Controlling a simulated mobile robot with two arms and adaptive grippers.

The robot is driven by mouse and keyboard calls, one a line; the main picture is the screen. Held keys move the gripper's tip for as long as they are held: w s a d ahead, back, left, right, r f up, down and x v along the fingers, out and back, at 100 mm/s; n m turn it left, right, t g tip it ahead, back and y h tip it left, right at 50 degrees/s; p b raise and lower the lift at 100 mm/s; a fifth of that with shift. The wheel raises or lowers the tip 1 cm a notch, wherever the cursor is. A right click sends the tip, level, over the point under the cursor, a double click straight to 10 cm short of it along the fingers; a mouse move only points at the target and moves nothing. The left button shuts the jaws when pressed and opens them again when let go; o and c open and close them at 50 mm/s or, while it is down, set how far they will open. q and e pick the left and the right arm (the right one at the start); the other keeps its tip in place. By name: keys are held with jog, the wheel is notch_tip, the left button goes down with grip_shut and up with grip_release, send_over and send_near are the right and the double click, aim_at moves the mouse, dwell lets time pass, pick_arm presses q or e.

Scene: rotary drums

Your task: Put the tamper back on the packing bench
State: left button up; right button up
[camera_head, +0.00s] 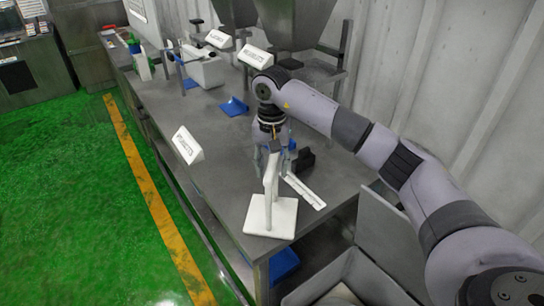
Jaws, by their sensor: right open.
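The tamper, a white square plate (271,217) with an upright handle, stands on the near end of the grey packing bench (222,178), close to its front corner. My right gripper (270,168) points down at the top of the tamper's handle, with its fingers open around or just behind it. Whether the fingers touch the handle cannot be told, as the handle and the fingers overlap in this view. My left gripper is not in view.
A white strip (306,192) and a small black object (304,160) lie right of the tamper. A white label block (187,145) stands at the bench's left edge. A blue scoop (234,106) and hoppers (295,25) are farther back. An open bin (350,280) sits below the near end.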

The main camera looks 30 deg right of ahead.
jog(key=shift+r+b, duration=0.35)
jog(key=shift+r, duration=0.15)
notch_tip(320, 180, up, 10)
jog(key=shift+f+b, duration=0.15)
jog(key=shift+b, duration=0.65)
jog(key=shift+r, duration=0.7)
